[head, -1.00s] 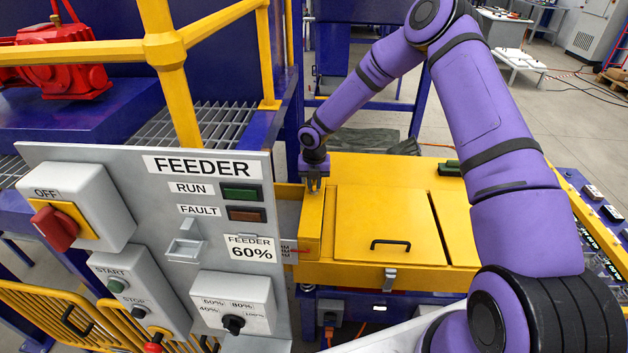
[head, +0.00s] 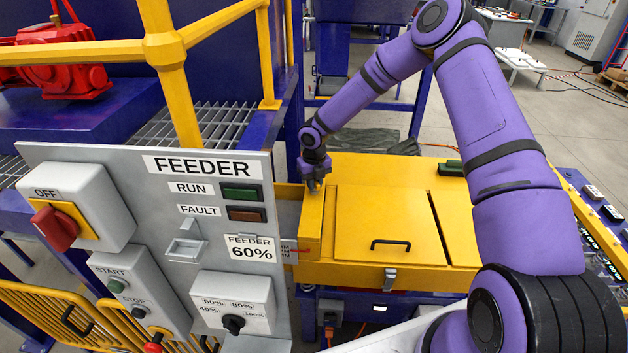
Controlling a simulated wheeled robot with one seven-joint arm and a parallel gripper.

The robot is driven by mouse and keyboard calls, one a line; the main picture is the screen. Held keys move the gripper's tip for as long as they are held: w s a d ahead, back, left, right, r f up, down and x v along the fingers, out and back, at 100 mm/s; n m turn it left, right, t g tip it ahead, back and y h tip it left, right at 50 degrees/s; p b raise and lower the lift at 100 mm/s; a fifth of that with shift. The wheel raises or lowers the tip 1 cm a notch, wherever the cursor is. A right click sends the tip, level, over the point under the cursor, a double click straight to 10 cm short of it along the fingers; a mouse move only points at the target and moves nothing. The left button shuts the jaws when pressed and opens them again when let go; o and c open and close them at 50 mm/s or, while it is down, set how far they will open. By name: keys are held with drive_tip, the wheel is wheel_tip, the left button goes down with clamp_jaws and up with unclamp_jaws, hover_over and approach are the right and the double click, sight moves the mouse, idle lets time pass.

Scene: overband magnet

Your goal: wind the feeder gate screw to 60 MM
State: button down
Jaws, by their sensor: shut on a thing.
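My gripper (head: 315,184) points down at the left end of the yellow feeder housing (head: 350,168), just right of the grey control panel. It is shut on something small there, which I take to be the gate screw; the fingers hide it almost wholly. A small scale plate with a red pointer (head: 304,250) sits on the housing's left face, partly behind the panel edge. Its marks are too small to read.
The grey feeder panel (head: 150,215) stands close to the left of my gripper, with a red OFF switch (head: 55,228) and a selector knob (head: 233,324). A yellow railing post (head: 168,60) rises behind it. A black-handled hatch (head: 385,225) lies to the right.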

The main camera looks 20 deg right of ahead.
drive_tip(key=n, duration=0.4)
drive_tip(key=shift+n, duration=0.4)
drive_tip(key=c, duration=1)
unclamp_jaws()
wheel_tip(320, 180, up, 11)
drive_tip(key=shift+f, duration=0.1)
